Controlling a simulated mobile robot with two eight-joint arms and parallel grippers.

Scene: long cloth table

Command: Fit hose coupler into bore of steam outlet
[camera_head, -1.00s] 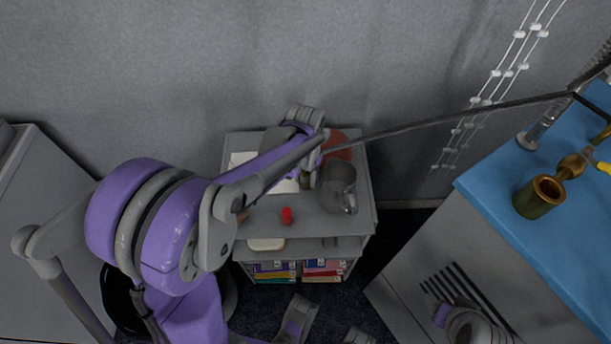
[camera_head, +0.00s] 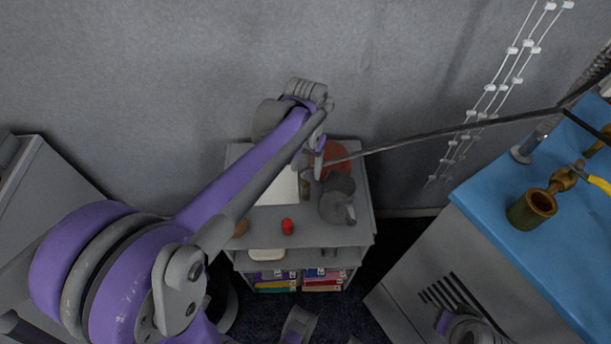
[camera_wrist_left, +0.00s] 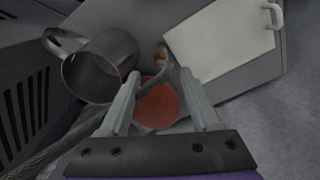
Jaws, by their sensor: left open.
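The steam outlet (camera_head: 532,209) is a brass cup-like fitting with a dark round bore facing up, on the blue tabletop at the right. A dark hose (camera_head: 450,133) runs from the right across to the grey cart. A small brass-brown piece (camera_head: 305,188), probably the hose coupler, shows on the cart top below my left gripper (camera_head: 317,160). In the left wrist view, my left gripper (camera_wrist_left: 162,100) is open, its fingers apart over a red-orange disc (camera_wrist_left: 158,108). A slim metal piece stands just beyond the fingertips; its contact with them is unclear.
A steel mug (camera_head: 338,202), a white board (camera_head: 279,187) and a small red object (camera_head: 287,226) crowd the cart top. Books fill its lower shelf. A yellow-handled tool (camera_head: 598,183) lies near the outlet. A dark floor gap separates cart and blue-topped cabinet.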

